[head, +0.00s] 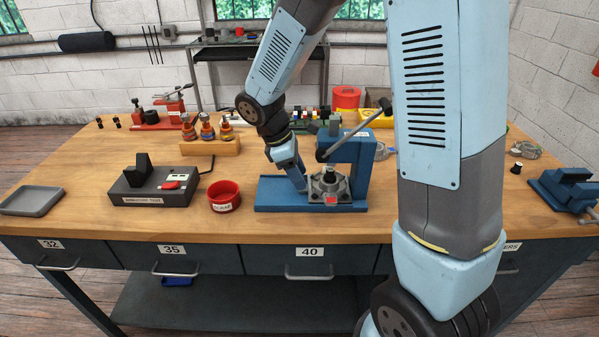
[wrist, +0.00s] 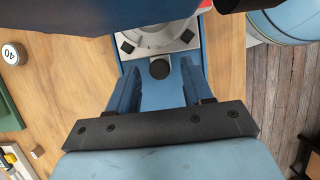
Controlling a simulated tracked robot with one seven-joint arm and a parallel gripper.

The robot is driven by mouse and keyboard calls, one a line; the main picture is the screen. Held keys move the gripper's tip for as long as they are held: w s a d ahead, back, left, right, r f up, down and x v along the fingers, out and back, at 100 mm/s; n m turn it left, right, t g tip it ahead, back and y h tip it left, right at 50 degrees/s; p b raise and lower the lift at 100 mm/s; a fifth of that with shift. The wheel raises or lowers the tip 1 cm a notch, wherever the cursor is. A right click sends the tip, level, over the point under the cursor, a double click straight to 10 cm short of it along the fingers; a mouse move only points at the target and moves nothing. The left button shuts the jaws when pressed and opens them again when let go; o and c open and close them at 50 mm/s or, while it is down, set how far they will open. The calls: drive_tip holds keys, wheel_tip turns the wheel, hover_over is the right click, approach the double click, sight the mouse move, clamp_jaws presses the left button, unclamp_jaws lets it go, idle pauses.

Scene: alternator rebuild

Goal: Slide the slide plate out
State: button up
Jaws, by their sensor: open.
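The blue press (head: 358,152) stands on the workbench, with a long grey lever at its top. A grey metal housing (head: 329,188) with a red mark sits low in it; part of it shows in the wrist view (wrist: 158,38). A flat blue plate (head: 268,196) extends left from under the housing; I cannot tell the slide plate apart from the press base. A dark round knob (wrist: 160,69) stands in front of the housing in the wrist view. My gripper (head: 302,186) is low over the plate, its jaws open (wrist: 158,75), with the knob between their tips; contact is unclear.
A red bowl (head: 224,196) and a dark tester box (head: 152,188) are left of the press. A wooden block with several parts (head: 211,147) is behind. A grey tray (head: 32,200) lies far left. A blue vise (head: 565,190) is far right. My arm hides bench at right.

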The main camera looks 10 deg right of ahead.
clamp_jaws()
idle(0.4)
